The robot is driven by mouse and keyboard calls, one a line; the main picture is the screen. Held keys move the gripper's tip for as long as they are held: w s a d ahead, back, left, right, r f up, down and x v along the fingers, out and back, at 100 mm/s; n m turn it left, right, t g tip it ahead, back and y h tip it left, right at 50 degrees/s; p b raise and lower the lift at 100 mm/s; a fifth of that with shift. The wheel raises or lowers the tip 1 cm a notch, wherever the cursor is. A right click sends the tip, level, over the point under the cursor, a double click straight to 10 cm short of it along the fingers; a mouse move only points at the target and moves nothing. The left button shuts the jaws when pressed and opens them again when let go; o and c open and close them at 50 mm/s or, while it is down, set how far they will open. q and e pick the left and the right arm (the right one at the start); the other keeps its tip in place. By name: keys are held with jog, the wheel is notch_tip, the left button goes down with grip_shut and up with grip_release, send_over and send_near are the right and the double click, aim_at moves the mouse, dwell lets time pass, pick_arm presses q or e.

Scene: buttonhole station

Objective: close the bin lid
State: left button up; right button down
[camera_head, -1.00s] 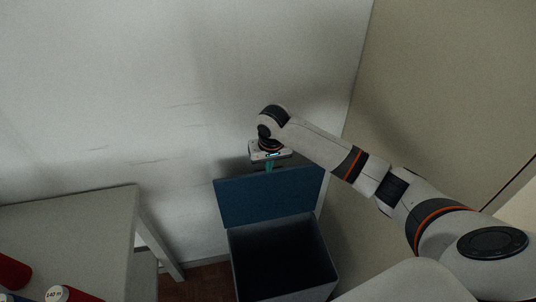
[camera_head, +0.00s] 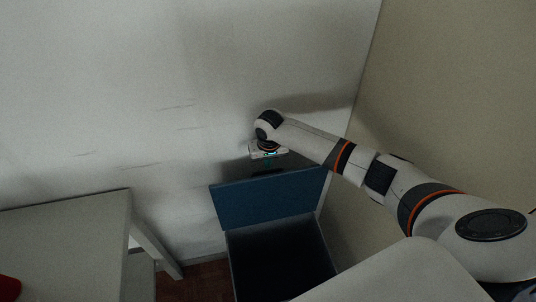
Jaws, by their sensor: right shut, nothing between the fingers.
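The bin (camera_head: 232,262) is a dark grey box standing on the floor near the wall, open at the top. Its blue lid (camera_head: 268,200) stands raised at the bin's back edge, its broad face towards me. My right gripper (camera_head: 268,172) is shut and empty, pointing down at the lid's upper edge, on the wall side. The fingertips are partly hidden there, and I cannot tell whether they touch the lid. My left gripper is not in view.
A light table (camera_head: 70,245) stands at the left, with part of a red object (camera_head: 9,288) at its near edge. The white wall (camera_head: 120,100) is close behind the bin. A beige wall (camera_head: 460,100) bounds the right side. A strip of brown floor (camera_head: 207,281) shows between table and bin.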

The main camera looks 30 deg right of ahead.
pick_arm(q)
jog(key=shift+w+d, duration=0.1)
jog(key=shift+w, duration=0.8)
pick_arm(e)
jog(key=shift+f, duration=0.4)
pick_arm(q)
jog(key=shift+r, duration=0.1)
